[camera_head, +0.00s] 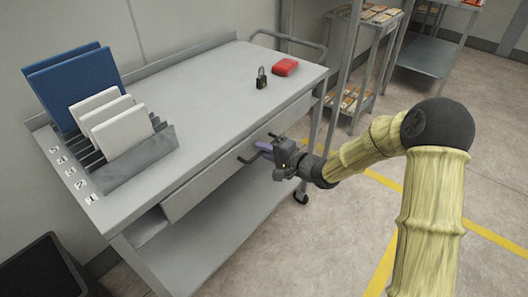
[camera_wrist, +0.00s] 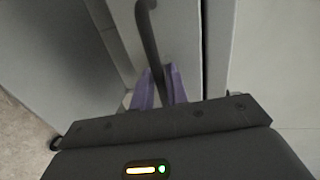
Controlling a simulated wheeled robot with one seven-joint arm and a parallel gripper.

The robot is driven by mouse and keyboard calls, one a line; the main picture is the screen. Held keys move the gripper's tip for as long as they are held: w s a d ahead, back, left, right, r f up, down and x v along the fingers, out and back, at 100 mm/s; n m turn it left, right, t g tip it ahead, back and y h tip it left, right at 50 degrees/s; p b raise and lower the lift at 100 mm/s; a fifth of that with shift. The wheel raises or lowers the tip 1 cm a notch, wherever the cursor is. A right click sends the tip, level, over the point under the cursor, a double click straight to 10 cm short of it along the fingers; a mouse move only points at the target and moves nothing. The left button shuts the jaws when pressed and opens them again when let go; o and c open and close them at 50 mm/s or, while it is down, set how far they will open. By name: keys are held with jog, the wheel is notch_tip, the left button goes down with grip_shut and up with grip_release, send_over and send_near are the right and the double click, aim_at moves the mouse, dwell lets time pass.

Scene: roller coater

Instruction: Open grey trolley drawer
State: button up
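The grey trolley (camera_head: 215,108) stands along the wall, with a long drawer front (camera_head: 215,178) under its top. The drawer looks shut or nearly so; I cannot tell exactly. A dark bar handle (camera_head: 248,158) sticks out from the drawer front, and it also shows in the wrist view (camera_wrist: 148,35). My gripper (camera_head: 262,148) is at the handle's right part. In the wrist view, its purple fingers (camera_wrist: 160,82) lie on either side of the bar, close together, and look shut on it. The exact contact is partly hidden by the gripper body.
A lower shelf (camera_head: 225,240) lies below the drawer. The floor (camera_head: 340,235) in front is clear.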

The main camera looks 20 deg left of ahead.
jog(key=shift+a, duration=0.1)
grip_shut()
